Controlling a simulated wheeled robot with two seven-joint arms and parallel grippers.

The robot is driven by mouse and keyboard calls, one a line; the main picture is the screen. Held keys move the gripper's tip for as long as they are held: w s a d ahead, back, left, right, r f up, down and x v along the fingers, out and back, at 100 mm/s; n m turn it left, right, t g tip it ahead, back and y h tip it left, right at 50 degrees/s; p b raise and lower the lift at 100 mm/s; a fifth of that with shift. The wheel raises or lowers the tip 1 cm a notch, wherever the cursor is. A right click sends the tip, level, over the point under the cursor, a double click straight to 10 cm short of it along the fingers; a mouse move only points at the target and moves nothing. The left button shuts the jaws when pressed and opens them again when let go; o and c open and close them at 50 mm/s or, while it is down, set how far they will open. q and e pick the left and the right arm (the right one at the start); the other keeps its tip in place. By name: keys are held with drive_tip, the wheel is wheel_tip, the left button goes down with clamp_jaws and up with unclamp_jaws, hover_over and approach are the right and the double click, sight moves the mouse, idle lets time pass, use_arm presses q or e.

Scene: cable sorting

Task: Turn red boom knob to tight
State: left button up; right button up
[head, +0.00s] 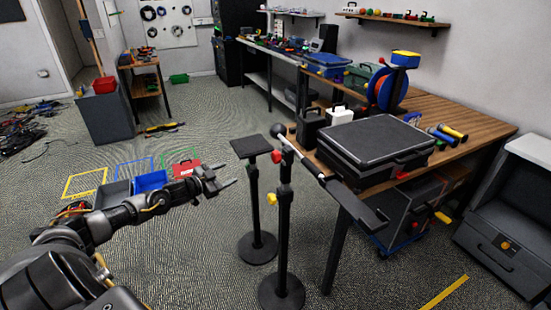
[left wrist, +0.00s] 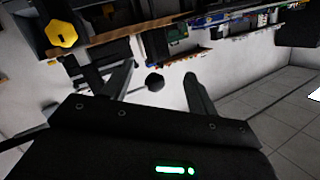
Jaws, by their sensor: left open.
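The red boom knob (head: 277,156) is at the top of a black stand (head: 284,235), where a thin boom (head: 308,167) crosses it. A yellow knob (head: 271,198) sits lower on the same stand. My left gripper (head: 231,174) is open and empty, left of the stand and apart from the red knob. In the left wrist view, my left gripper's fingers (left wrist: 160,74) are spread with nothing held between them. A yellow knob with a dark mark (left wrist: 61,34) shows at upper left there, and a dark round end (left wrist: 154,82) shows beyond the fingers. I cannot pick out the red knob there.
A second stand with a flat square top (head: 251,146) is close to my left gripper's right side. A wooden table (head: 455,101) with a black case (head: 375,142) stands at right. Blue (head: 151,181) and grey bins are on the floor behind my left arm.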

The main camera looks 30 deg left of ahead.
use_arm(q)
drive_tip(key=d+r+h, duration=0.3)
drive_tip(key=d+r, duration=0.3)
drive_tip(key=r, duration=0.1)
drive_tip(key=n+h, duration=0.1)
drive_tip(key=h, duration=0.3)
approach(273, 157)
drive_tip(key=p+x, duration=0.1)
drive_tip(key=x, duration=0.9)
drive_tip(key=shift+w+a+p, duration=0.1)
drive_tip(key=shift+p, duration=0.3)
drive_tip(key=shift+w+d+f, duration=0.1)
drive_tip(key=shift+w+d, duration=0.1)
drive_tip(key=shift+w, duration=0.15)
use_arm(e)
drive_tip(key=shift+a+r, duration=0.8)
drive_tip(key=shift+a, duration=0.15)
drive_tip(key=shift+d, duration=0.1)
use_arm(q)
drive_tip(key=shift+c, duration=0.8)
drive_tip(key=c, duration=0.8)
use_arm(e)
drive_tip(key=shift+s+d, duration=0.1)
drive_tip(key=shift+d, duration=0.1)
